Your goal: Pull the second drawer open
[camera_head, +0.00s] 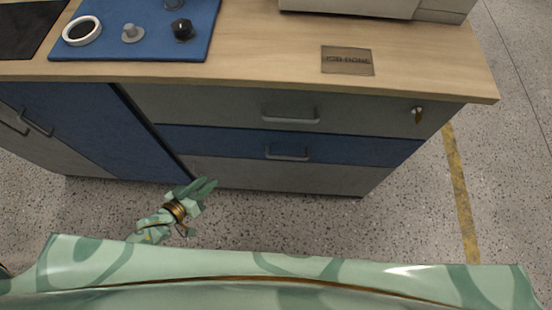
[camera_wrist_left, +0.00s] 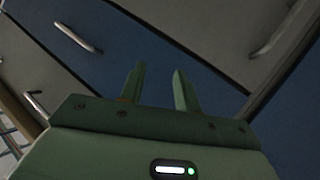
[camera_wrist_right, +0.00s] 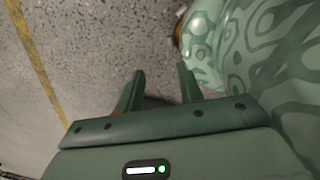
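The second drawer (camera_head: 355,148) is a blue front with a grey bar handle (camera_head: 288,153), between a grey top drawer (camera_head: 225,108) and a grey lower front (camera_head: 250,175). It looks closed. My left gripper (camera_head: 205,187) is low in front of the cabinet, left of and below the blue handle, apart from it. In the left wrist view its fingers (camera_wrist_left: 158,90) are spread and empty, facing blue and grey fronts with bar handles. My right gripper (camera_wrist_right: 157,90) is open and empty over the floor in the right wrist view; it is not visible in the head view.
A wooden countertop (camera_head: 270,62) overhangs the drawers, with a blue board (camera_head: 150,45) holding small parts and a sign plate (camera_head: 347,61). A key (camera_head: 417,114) sticks out of the top drawer. A blue door (camera_head: 95,130) stands left. Speckled floor (camera_head: 420,215) is clear at right.

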